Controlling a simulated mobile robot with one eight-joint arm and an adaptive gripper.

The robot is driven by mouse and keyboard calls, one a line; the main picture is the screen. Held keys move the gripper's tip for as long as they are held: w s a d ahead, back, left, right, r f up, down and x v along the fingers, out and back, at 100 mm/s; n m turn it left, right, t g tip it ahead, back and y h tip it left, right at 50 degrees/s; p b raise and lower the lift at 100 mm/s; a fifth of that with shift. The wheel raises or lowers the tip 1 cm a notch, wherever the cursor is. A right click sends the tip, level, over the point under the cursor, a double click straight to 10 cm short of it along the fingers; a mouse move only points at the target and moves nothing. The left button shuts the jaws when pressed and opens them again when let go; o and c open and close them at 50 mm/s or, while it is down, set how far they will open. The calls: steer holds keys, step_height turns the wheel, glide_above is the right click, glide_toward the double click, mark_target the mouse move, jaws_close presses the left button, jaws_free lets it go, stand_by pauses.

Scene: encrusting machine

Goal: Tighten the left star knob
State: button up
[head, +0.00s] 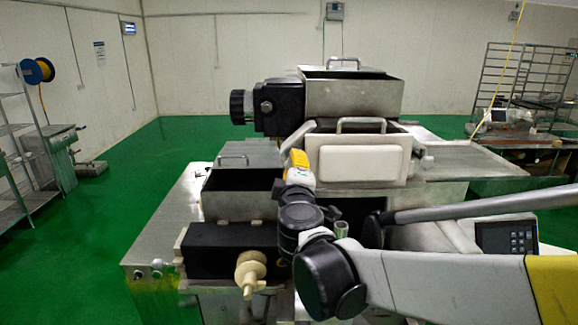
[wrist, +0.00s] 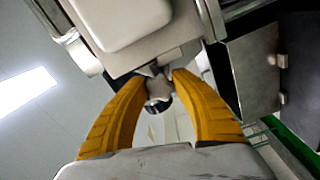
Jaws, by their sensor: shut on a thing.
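The left star knob (wrist: 158,89) is a small pale grey knob below the machine's light metal housing. In the wrist view, the yellow fingers of my gripper (wrist: 167,80) close around it from both sides, with their tips at the knob. In the head view, my gripper (head: 299,160) is at the left side of the white front cover (head: 362,162) of the upper hopper section. There the gripper and wrist hide the left knob. A similar pale knob (head: 426,162) shows at the right side of that cover.
An open black-lined hopper (head: 245,200) stands left of my arm, with a beige nozzle-like part (head: 250,270) below it. A metal tray (head: 475,164) extends right of the cover. A control panel (head: 507,238) is at the lower right. Green floor is free at the left.

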steer(key=o, duration=1.2)
steer(key=shift+w, duration=0.1)
steer(key=s, duration=1.2)
